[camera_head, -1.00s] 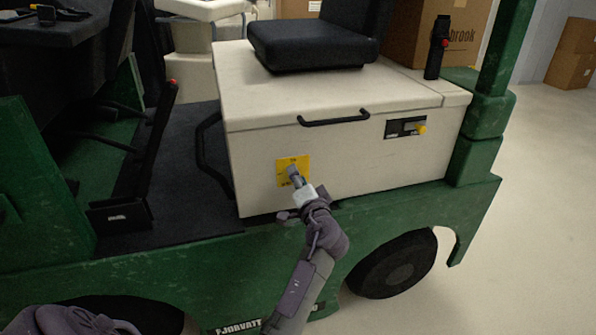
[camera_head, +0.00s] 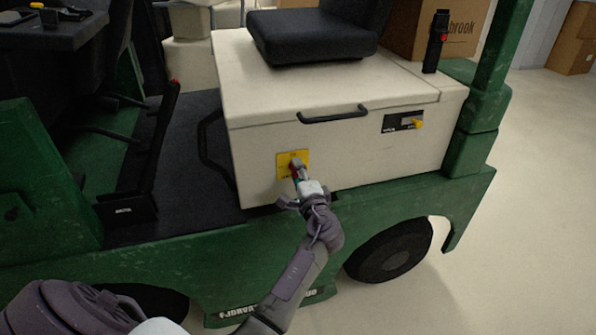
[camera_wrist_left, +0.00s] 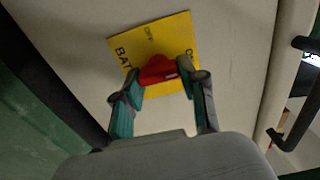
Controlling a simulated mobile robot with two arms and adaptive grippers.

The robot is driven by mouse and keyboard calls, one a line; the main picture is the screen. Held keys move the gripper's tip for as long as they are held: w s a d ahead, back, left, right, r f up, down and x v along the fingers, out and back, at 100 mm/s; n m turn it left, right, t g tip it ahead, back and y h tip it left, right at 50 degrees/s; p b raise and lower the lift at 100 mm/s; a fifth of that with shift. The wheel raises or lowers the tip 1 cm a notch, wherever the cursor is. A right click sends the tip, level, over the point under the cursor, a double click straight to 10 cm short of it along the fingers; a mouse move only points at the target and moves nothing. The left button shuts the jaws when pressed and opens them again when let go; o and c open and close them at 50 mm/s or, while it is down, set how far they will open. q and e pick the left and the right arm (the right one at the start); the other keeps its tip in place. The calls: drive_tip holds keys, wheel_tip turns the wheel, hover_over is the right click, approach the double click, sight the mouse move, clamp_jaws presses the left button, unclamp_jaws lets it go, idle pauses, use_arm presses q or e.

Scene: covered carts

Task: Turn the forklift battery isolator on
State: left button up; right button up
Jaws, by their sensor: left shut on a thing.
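The battery isolator is a red handle (camera_wrist_left: 158,68) on a yellow label plate (camera_wrist_left: 178,35) with dark lettering, only partly readable. In the head view the plate (camera_head: 284,161) sits on the cream side panel (camera_head: 255,145) of the green forklift, below the seat. My left gripper (camera_wrist_left: 160,78) has a finger on each side of the red handle and is shut on it. In the head view the left gripper (camera_head: 298,173) covers most of the handle and part of the plate. The handle lies nearly crosswise in the wrist view. My right gripper is out of view.
A black grab handle (camera_head: 333,116) and a small panel with a yellow knob (camera_head: 417,124) are on the same cream panel. A black rail (camera_head: 203,150) stands at its left edge. The black seat (camera_head: 315,38) is above. Open floor (camera_head: 530,190) lies to the right.

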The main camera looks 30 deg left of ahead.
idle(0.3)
use_arm(q)
drive_tip(key=o, duration=1.1)
drive_tip(key=shift+o, duration=0.2)
drive_tip(key=shift+d, duration=0.1)
drive_tip(key=v, duration=1.2)
drive_tip(key=shift+f, duration=0.1)
